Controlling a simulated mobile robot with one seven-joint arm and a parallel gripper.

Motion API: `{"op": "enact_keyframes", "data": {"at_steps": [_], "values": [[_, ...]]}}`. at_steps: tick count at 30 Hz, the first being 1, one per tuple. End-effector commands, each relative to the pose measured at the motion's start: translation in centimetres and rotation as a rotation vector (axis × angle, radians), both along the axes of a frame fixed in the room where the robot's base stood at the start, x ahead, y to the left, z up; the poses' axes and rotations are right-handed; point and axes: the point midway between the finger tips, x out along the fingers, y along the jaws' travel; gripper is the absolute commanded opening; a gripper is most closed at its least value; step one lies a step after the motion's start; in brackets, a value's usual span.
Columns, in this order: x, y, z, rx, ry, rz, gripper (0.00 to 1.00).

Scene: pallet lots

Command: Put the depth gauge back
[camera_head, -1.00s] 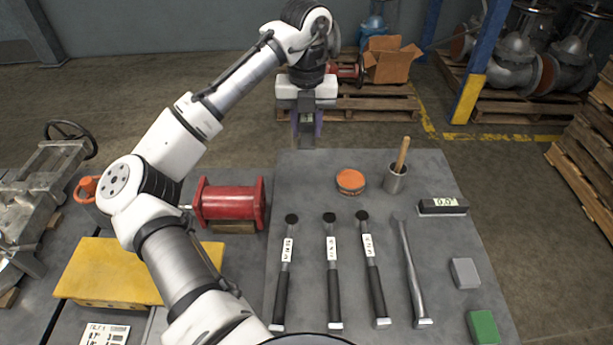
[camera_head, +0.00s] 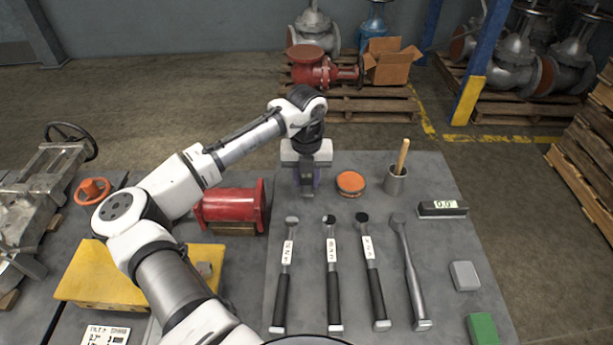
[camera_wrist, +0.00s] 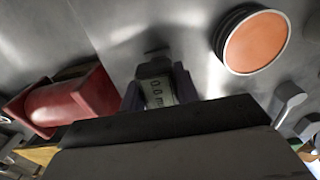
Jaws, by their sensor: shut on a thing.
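My gripper (camera_head: 307,188) is over the far left part of the grey bench top (camera_head: 400,285), pointing down. It is shut on the depth gauge (camera_wrist: 158,93), whose small display faces the camera in the wrist view. The gauge is mostly hidden by the fingers in the head view. I cannot tell whether its lower end touches the bench.
An orange-topped round tin (camera_head: 350,184) is just right of my gripper, with a metal cup (camera_head: 395,180) beyond. Several long-handled tools (camera_head: 335,280) lie nearer. A digital level (camera_head: 442,208) lies right. A red cylinder (camera_head: 230,207) is left.

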Motion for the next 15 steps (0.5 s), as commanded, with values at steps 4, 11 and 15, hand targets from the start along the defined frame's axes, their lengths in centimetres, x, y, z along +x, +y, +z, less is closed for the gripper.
{"op": "enact_keyframes", "data": {"at_steps": [4, 11, 15], "values": [[0.03, 0.00, 0.13, 0.000, -0.002, 0.000, 0.00], [0.02, 0.01, -0.13, 0.001, -0.001, 0.000, 0.44], [0.02, 0.01, -0.13, 0.001, 0.000, 0.000, 0.53]]}}
